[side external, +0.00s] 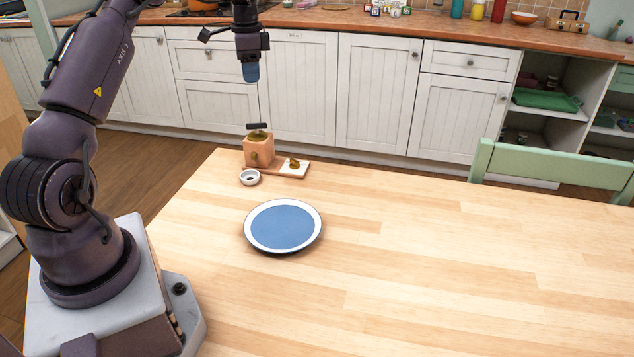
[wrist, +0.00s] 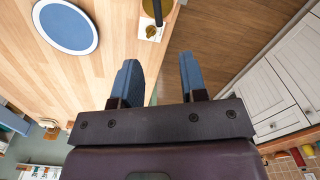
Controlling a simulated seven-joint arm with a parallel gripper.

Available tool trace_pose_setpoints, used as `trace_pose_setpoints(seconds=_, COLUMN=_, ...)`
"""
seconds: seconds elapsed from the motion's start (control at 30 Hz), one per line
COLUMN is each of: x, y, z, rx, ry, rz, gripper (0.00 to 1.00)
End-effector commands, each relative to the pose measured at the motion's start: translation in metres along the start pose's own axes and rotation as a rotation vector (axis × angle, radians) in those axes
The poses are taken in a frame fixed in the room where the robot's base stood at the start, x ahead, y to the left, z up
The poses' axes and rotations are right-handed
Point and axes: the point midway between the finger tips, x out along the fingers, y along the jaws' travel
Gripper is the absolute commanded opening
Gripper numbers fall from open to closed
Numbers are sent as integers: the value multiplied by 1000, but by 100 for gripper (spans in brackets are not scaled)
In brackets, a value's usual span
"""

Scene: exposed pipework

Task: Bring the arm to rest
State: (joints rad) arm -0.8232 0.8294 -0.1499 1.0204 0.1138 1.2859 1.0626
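My gripper (side external: 250,72) is raised high above the far left edge of the table, in front of the white cabinets. In the wrist view my gripper (wrist: 159,80) has its two blue fingers apart with nothing between them. A wooden coffee grinder (side external: 259,152) with a dark handle stands on a small board at the table's far left corner, below my gripper. It also shows in part at the top of the wrist view (wrist: 155,12).
A blue plate with a white rim (side external: 283,226) and a small white bowl (side external: 250,177) are on the wooden table (side external: 430,270). A green chair (side external: 555,162) stands at the far right edge. A counter with cabinets (side external: 300,85) runs behind. The table's right side is clear.

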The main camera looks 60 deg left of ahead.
Motion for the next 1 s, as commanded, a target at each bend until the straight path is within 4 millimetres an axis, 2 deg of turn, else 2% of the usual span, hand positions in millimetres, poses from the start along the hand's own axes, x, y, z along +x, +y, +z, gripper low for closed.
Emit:
trace_pose_setpoints(seconds=0.07, x=9, y=3, z=0, rx=-84, ry=2, rz=8, gripper=39)
trace_pose_setpoints(seconds=0.1, x=20, y=10, z=2, rx=-141, ry=-7, rz=27, gripper=39)
trace_pose_setpoints(seconds=0.17, x=23, y=21, z=5, rx=-226, ry=-14, rz=37, gripper=39)
trace_pose_setpoints(seconds=0.37, x=-6, y=83, z=-8, rx=-404, ry=-11, rz=7, gripper=39)
trace_pose_setpoints(seconds=0.5, x=-35, y=140, z=-15, rx=-494, ry=17, rz=-31, gripper=39)
trace_pose_setpoints(seconds=0.67, x=-64, y=214, z=-12, rx=-564, ry=80, rz=-72, gripper=39)
trace_pose_setpoints(seconds=0.8, x=-80, y=276, z=1, rx=-592, ry=154, rz=-92, gripper=39)
trace_pose_setpoints(seconds=1.0, x=-88, y=352, z=30, rx=-559, ry=281, rz=-92, gripper=39)
